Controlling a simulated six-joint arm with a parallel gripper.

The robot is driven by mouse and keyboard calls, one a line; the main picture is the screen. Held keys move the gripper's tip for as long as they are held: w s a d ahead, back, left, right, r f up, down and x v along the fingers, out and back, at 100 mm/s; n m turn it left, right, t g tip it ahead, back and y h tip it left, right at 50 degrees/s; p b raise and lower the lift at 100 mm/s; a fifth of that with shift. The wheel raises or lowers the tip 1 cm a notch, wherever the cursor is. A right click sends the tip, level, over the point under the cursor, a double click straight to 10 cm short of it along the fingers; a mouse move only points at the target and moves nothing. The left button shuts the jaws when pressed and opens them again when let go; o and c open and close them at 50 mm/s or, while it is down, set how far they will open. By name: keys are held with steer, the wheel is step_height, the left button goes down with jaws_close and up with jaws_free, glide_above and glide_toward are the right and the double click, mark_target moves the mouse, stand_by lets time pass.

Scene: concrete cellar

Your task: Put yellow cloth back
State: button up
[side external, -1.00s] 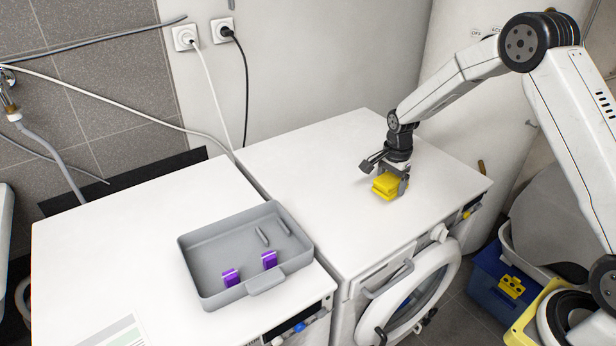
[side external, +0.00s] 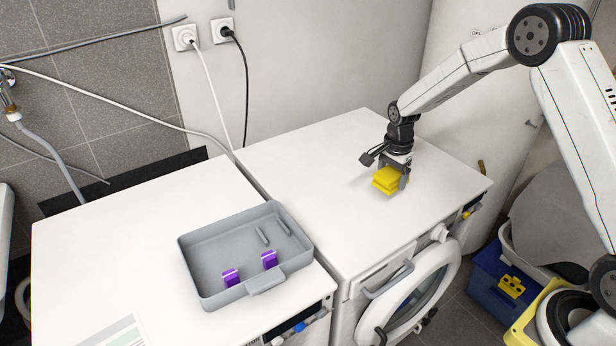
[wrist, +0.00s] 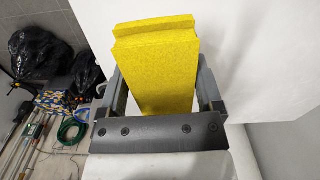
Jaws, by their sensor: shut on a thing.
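The yellow cloth (side external: 386,181) looks like a thick folded block over the right-hand white machine top. My gripper (side external: 393,174) is above it and shut on it. In the wrist view the cloth (wrist: 155,65) fills the space between the two fingers of my gripper (wrist: 162,92) and sticks out past them. Its underside is hidden, and I cannot tell surely whether it clears the top.
The right-hand top (side external: 320,180) is otherwise clear. A blue bin (side external: 493,284) stands on the floor at right.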

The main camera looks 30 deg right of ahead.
steer(key=s+a+r+m, duration=0.1)
steer(key=s+a+r, duration=0.2)
steer(key=s+a, duration=0.5)
steer(key=s+a+r, duration=0.2)
steer(key=s+a, duration=0.6)
glide_above(339, 241)
steer(key=shift+s+f, duration=0.1)
steer(key=shift+f, duration=4.5)
steer(key=shift+w+f, duration=0.25)
steer(key=shift+f, duration=1.6)
steer(key=shift+f, duration=0.15)
